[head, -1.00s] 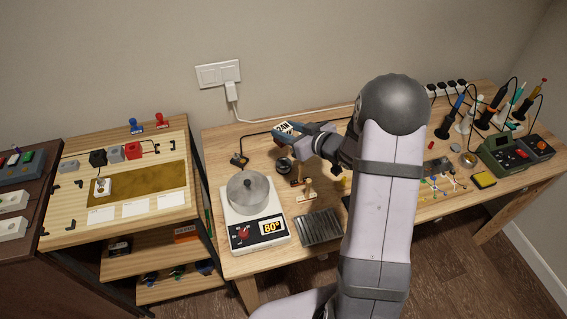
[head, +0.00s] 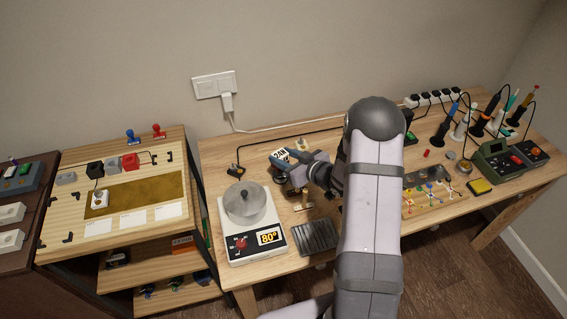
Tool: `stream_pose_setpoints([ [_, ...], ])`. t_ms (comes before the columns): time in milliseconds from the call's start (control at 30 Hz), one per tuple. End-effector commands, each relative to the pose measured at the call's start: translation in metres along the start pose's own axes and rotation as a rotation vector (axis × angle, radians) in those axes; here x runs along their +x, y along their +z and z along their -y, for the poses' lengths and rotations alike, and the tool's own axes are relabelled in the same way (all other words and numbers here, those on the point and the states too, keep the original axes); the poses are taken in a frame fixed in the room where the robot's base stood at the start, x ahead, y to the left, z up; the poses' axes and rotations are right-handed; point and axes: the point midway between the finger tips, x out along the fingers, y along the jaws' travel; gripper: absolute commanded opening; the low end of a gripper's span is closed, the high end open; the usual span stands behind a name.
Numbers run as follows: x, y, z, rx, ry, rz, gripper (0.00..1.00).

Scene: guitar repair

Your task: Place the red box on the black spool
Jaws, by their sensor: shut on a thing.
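My gripper (head: 288,161) is in the middle of the desk, pointing left. It is shut on a small box with a white label and dark lettering (head: 279,157); no red face of this box shows clearly. A dark round thing, which looks like the black spool (head: 280,178), stands on the desk just in front of and below the held box. The gripper partly covers it. I cannot tell whether box and spool touch.
A scale-like heater with a metal pot (head: 244,203) stands at left on the desk. A ribbed dark tray (head: 315,237) and a small wooden stand (head: 304,201) are in front of my gripper. Soldering tools (head: 485,120) crowd the right end. A black cable runs behind.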

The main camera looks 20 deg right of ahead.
Motion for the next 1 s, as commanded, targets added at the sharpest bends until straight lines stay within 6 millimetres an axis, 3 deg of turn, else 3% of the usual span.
stream_pose_setpoints([
  [233, 0.01, 0.024, 0.0, 0.001, 0.0, 0.0, 0.11],
  [767, 0.014, 0.033, 0.0, -0.001, 0.001, -0.001, 0.11],
  [800, 0.013, 0.032, 0.0, 0.0, 0.0, 0.0, 0.47],
  [833, 0.013, 0.032, 0.0, 0.0, 0.0, 0.001, 0.54],
  [1000, 0.013, 0.032, 0.0, 0.0, 0.0, 0.001, 0.56],
])
